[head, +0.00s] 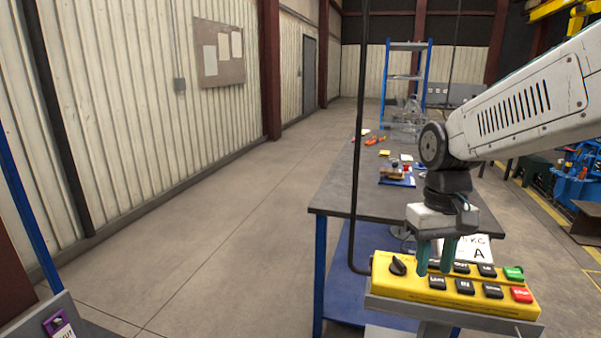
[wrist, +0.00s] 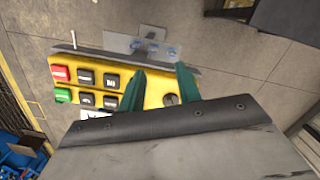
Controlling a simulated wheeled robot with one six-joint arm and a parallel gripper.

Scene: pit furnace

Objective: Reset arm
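My gripper (head: 434,255) points down over a yellow control box (head: 385,283) in the head view. Its two green fingers stand apart with nothing visible between them, near the left part of the box. In the wrist view my gripper (wrist: 161,82) shows its fingers spread above the yellow box (wrist: 150,97). The box has a black rotary knob (head: 398,265) at the left, several black buttons, a green button (head: 513,272) and a red button (head: 522,295). I cannot tell whether the fingertips touch the box.
A grey workbench (head: 340,190) stands behind the box, with small items and a blue tray (head: 398,180). A dark vertical pole (head: 359,130) rises beside the box. A blue shelf rack (head: 406,85) stands farther back. The floor (head: 230,220) at left is clear.

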